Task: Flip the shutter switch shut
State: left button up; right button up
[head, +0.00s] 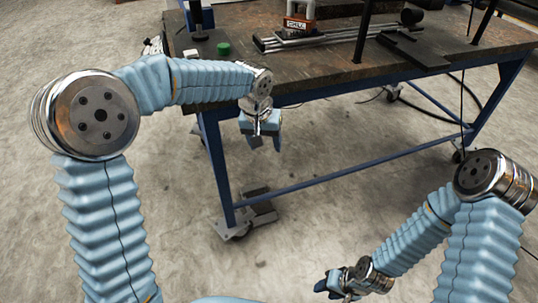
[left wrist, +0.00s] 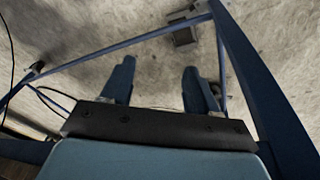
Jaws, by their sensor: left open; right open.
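I cannot make out a shutter switch in either view. A small red-framed device with a white label (head: 298,22) stands on the table at the top of the head view. My left gripper (head: 264,143) hangs below and in front of the table's near edge, pointing down. In the left wrist view its two blue fingers (left wrist: 158,82) are apart with nothing between them. My right gripper (head: 330,288) is low at the bottom of the head view, over the floor and far from the table. It is open, and I see nothing in it.
The concrete floor (head: 330,220) before the table is clear.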

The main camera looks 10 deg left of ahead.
pick_arm(q)
jog(key=shift+s+d+f, duration=0.15)
jog(key=shift+f, duration=0.4)
jog(key=shift+s+d+f, duration=0.1)
jog(key=shift+d+f, duration=0.05)
jog(key=shift+f, duration=0.45)
jog(key=shift+s+d+f, duration=0.15)
jog(key=shift+f, duration=0.4)
jog(key=s+d+f+g+h, duration=0.1)
jog(key=s+f, duration=0.2)
jog(key=f, duration=0.5)
jog(key=s+d+f+g+h, duration=0.1)
jog(key=s+f, duration=0.2)
jog(key=f, duration=0.5)
jog(key=s+a+f+n+h, duration=0.1)
jog(key=s+f, duration=1.2)
jog(key=s, duration=0.4)
jog(key=shift+s+n, duration=0.15)
jog(key=shift+n, duration=0.15)
